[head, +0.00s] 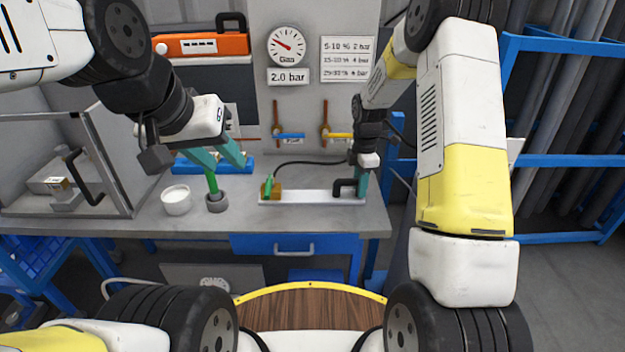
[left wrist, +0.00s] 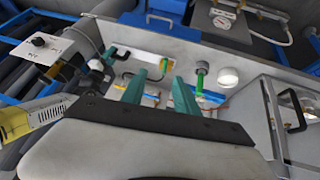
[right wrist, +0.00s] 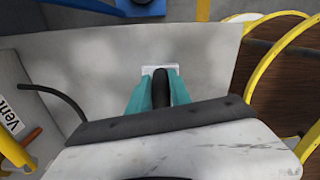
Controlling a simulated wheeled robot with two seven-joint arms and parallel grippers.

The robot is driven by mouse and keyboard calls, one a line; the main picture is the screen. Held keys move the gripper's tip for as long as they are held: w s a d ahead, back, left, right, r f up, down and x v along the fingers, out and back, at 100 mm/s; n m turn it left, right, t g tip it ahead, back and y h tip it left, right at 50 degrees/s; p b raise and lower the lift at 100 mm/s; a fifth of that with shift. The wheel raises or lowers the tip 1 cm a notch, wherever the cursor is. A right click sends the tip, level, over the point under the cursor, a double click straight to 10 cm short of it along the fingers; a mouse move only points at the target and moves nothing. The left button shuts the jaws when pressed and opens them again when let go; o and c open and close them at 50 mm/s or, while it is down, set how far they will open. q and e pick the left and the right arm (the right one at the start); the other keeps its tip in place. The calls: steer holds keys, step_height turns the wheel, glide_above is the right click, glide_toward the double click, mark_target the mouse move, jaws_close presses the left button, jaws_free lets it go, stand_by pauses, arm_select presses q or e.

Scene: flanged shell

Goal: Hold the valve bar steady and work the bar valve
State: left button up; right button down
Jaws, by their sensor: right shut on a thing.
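The valve bar (head: 310,198) is a white strip on the grey bench. It carries a brass valve (head: 271,192) with an upright green lever at its left end and a black handle (head: 345,184) at its right end. My right gripper (head: 361,183) is shut on the black handle, which also shows between its teal fingers in the right wrist view (right wrist: 160,88). My left gripper (head: 224,162) is left of the valve and above the bench. Its fingers stand apart with nothing seen between them in the left wrist view (left wrist: 159,92).
A green stick (head: 212,184) stands in a grey cup (head: 217,203) below my left gripper, beside a white cup (head: 176,201). A blue tray (head: 183,166) lies behind. The wall has a gauge (head: 287,45) and two small valves. A glass-sided box (head: 70,180) stands left.

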arm_select(q)
steer(key=shift+w, duration=0.1)
steer(key=c, duration=0.5)
steer(key=shift+w+a+n, duration=0.1)
steer(key=shift+w+n, duration=0.15)
steer(key=shift+n, duration=0.05)
jaws_close()
steer(key=w+a+f+n+g+h, duration=0.2)
steer(key=w+a+f+n+g, duration=0.1)
steer(key=w+a+f+n, duration=0.2)
steer(key=w+a+f+n+g+h, duration=0.3)
steer(key=w+a+f+n, duration=0.3)
steer(key=w+f+n, duration=0.3)
steer(key=w+n, duration=0.4)
steer(key=w, duration=0.3)
steer(key=shift+w+f+h, duration=0.2)
steer(key=shift+f+h, duration=0.1)
